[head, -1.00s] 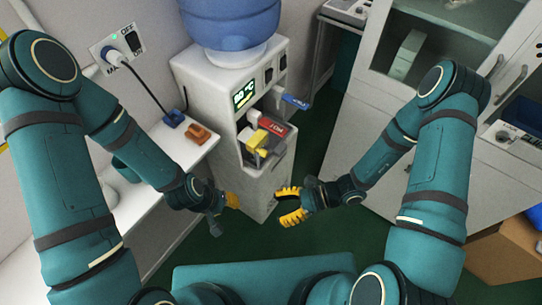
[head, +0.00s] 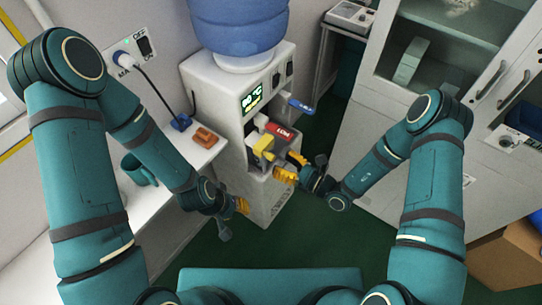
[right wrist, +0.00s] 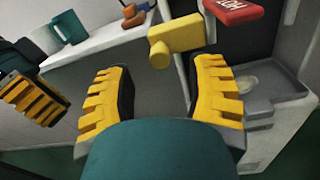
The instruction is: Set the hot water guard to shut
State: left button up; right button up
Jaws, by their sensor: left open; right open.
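The white water dispenser (head: 222,88) has a red HOT lever (head: 279,131) and a blue lever (head: 300,106) on its front. The yellow guard (head: 264,145) sits just below the red lever; it also shows in the right wrist view (right wrist: 182,36), with a rounded knob at its left end. My right gripper (head: 289,168) is open, just below and right of the guard. In the right wrist view its two fingertips (right wrist: 163,70) point at the guard, which lies ahead of the gap; I cannot tell whether they touch. My left gripper (head: 241,205) is open and empty, low beside the dispenser.
A white shelf (head: 150,195) at the left holds a teal mug (head: 140,171), a blue item (head: 181,122) and an orange item (head: 205,138). A wall switch with a plug (head: 133,52) is behind. A grey cabinet (head: 385,120) stands right. The green floor between is clear.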

aim_at(274, 158)
jog(key=shift+x, duration=2.5)
grip_shut()
